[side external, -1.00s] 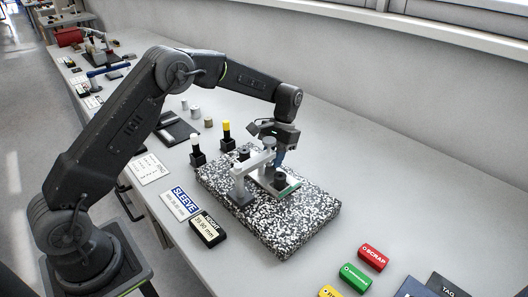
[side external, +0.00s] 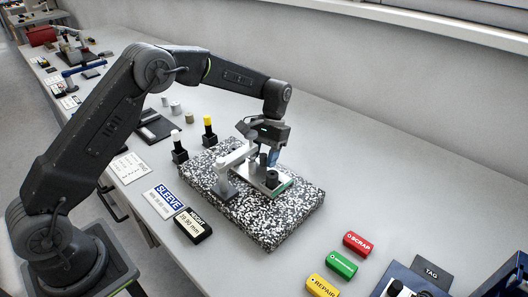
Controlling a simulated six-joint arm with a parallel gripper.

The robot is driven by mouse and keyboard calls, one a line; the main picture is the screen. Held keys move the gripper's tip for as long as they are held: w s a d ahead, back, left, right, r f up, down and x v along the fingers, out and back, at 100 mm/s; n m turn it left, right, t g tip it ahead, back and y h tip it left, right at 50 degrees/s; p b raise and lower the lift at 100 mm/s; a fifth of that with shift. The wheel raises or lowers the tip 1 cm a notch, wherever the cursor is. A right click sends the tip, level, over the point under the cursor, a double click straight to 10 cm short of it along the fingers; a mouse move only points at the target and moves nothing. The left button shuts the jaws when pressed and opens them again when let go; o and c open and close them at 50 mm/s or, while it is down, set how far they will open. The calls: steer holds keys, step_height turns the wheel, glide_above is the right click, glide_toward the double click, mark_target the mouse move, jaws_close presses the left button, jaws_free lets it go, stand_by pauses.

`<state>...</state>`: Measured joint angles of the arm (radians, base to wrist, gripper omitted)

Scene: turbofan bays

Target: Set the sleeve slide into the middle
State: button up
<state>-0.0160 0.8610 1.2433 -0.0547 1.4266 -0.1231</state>
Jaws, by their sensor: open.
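A grey metal fixture (side external: 234,152) with an arm and a flat slide plate (side external: 262,178) stands on the speckled granite block (side external: 285,226). A dark round part (side external: 271,179) sits on the plate near its green-edged right end. A second dark cylinder (side external: 263,160) stands upright just behind it. My gripper (side external: 273,157) is open, pointing down over the back of the plate, close to the dark cylinder. Its fingertips are small and partly hidden, so I cannot tell whether they touch anything. A blue SLEEVE card (side external: 166,197) lies left of the block.
A black HEIGHT gauge box (side external: 193,226) lies beside the card. Black posts with a white top (side external: 178,147) and a yellow top (side external: 209,130) stand behind the block. Red SCRAP (side external: 357,245), green (side external: 341,264) and yellow REPAIR (side external: 322,286) blocks lie at front right.

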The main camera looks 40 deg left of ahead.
steer(key=v, duration=1.3)
steer(key=shift+w+r, duration=0.15)
steer(key=shift+r, duration=0.25)
step_height(320, 180, up, 8)
steer(key=t, duration=0.2)
glide_above(262, 154)
steer(key=s+r+t, duration=0.3)
steer(key=s+r, duration=0.1)
steer(key=s, duration=0.6)
steer(key=s+f+m+t, duration=0.1)
steer(key=s+f+t, duration=0.1)
steer(key=s, duration=0.7)
steer(key=s+f+t, duration=0.3)
steer(key=s+f, duration=0.1)
steer(key=s, duration=0.5)
steer(key=shift+s+d+f+m+y, duration=0.2)
steer(key=shift+s+f+m+y, duration=0.1)
steer(key=shift+f+m, duration=0.1)
